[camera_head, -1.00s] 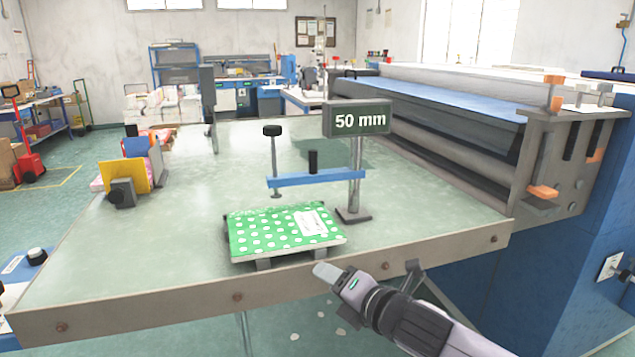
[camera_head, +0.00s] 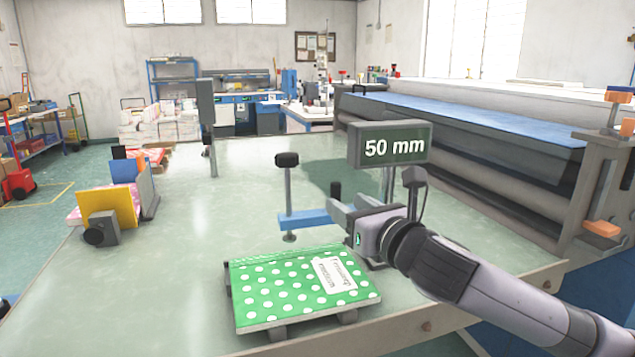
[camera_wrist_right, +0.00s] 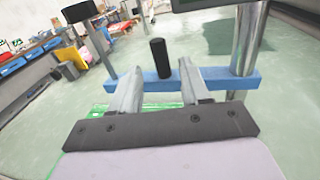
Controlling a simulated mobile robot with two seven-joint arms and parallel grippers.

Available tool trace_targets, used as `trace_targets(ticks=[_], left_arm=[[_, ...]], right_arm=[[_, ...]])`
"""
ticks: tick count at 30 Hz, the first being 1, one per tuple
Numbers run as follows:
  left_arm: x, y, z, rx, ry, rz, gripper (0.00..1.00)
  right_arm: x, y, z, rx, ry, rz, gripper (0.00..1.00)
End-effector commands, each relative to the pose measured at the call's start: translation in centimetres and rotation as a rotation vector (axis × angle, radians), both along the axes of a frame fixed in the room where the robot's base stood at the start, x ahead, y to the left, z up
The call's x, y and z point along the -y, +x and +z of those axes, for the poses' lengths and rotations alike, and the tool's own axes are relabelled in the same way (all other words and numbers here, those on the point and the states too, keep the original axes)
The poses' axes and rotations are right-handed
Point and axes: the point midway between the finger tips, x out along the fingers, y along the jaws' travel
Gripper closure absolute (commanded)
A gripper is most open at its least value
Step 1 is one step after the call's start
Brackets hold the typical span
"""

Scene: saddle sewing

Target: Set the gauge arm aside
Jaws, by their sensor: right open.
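The gauge arm is a blue bar (camera_head: 304,218) with a black-topped vertical rod at its left end and a short black knob (camera_head: 335,189) standing on it. It reaches out from a post under the 50 mm sign (camera_head: 390,145), above a green polka-dot book (camera_head: 300,287). My right gripper (camera_head: 345,210) is at the bar and covers its right part in the head view. In the right wrist view its two fingers (camera_wrist_right: 158,85) are apart, with the black knob (camera_wrist_right: 159,58) beyond and between their tips. The bar (camera_wrist_right: 215,80) crosses there too. My left gripper is out of view.
The book lies on a low support near the table's front edge. A long roller machine (camera_head: 470,130) stands along the right. A yellow plate (camera_head: 108,207) on a holder stands at the left. The table (camera_head: 190,265) between is largely clear.

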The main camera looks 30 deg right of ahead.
Motion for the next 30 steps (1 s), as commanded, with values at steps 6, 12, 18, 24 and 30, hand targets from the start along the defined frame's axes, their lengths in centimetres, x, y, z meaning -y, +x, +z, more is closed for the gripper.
trace_targets(ticks=[6,12,18,24,30], left_arm=[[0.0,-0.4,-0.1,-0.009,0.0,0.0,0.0],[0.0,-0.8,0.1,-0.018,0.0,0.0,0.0],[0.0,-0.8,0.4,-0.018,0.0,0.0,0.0],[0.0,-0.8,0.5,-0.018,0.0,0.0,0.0],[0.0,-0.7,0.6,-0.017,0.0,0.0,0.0]], right_arm=[[0.2,0.5,0.5,0.007,-0.03,-0.005,0.54],[0.3,2.8,0.6,0.006,-0.026,-0.006,0.54],[0.5,5.3,0.5,0.006,-0.027,-0.006,0.54],[0.6,6.7,0.5,0.006,-0.028,-0.005,0.54],[0.7,7.1,0.4,0.006,-0.03,-0.004,0.54]])
